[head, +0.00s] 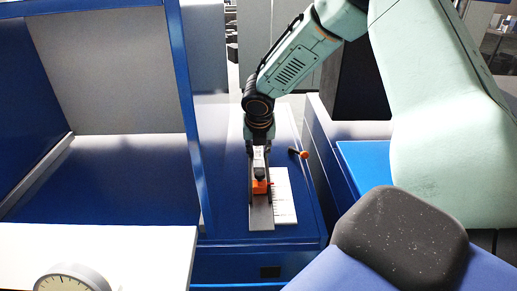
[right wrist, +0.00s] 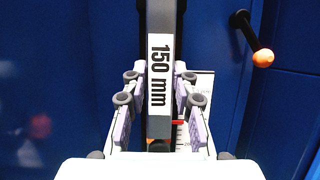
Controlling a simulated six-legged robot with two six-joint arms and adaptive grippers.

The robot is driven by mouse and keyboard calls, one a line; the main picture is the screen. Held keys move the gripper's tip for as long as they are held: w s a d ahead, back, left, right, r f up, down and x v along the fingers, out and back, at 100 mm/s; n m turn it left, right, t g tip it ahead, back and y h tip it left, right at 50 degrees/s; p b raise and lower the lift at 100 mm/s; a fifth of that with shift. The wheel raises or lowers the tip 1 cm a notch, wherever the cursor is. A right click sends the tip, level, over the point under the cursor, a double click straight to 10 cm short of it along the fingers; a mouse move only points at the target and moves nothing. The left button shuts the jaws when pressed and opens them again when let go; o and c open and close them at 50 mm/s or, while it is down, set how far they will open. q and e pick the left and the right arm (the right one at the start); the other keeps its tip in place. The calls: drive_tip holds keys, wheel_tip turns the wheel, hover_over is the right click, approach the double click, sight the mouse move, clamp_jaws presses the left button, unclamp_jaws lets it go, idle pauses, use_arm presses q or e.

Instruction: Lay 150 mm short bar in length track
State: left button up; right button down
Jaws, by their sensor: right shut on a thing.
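My right gripper (head: 260,168) points down over the blue bench, above the far part of a grey length track (head: 261,216). In the right wrist view, the dark short bar (right wrist: 160,22) with a white "150 mm" label runs between the fingers of my right gripper (right wrist: 160,112). The gripper is shut on this bar. My left gripper is not in view.
A white scale strip (head: 283,196) lies along the track's right side. A black lever with an orange knob (head: 303,154) stands to the right. A blue post (head: 186,110) rises on the left. A round dial (head: 70,280) is at the lower left.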

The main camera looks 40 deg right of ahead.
drive_tip(key=shift+s+f, duration=0.1)
drive_tip(key=shift+s, duration=0.1)
drive_tip(key=shift+w+f, duration=0.2)
drive_tip(key=shift+f, duration=0.15)
drive_tip(key=shift+s+f+b, duration=0.1)
drive_tip(key=shift+s+b, duration=0.1)
drive_tip(key=shift+b, duration=0.15)
drive_tip(key=shift+w+f, duration=0.15)
drive_tip(key=shift+f, duration=0.15)
drive_tip(key=shift+f, duration=0.15)
idle(0.3)
drive_tip(key=shift+f+b, duration=0.25)
drive_tip(key=shift+b, duration=0.1)
drive_tip(key=shift+f, duration=0.15)
drive_tip(key=shift+f, duration=0.25)
drive_tip(key=c, duration=1)
unclamp_jaws()
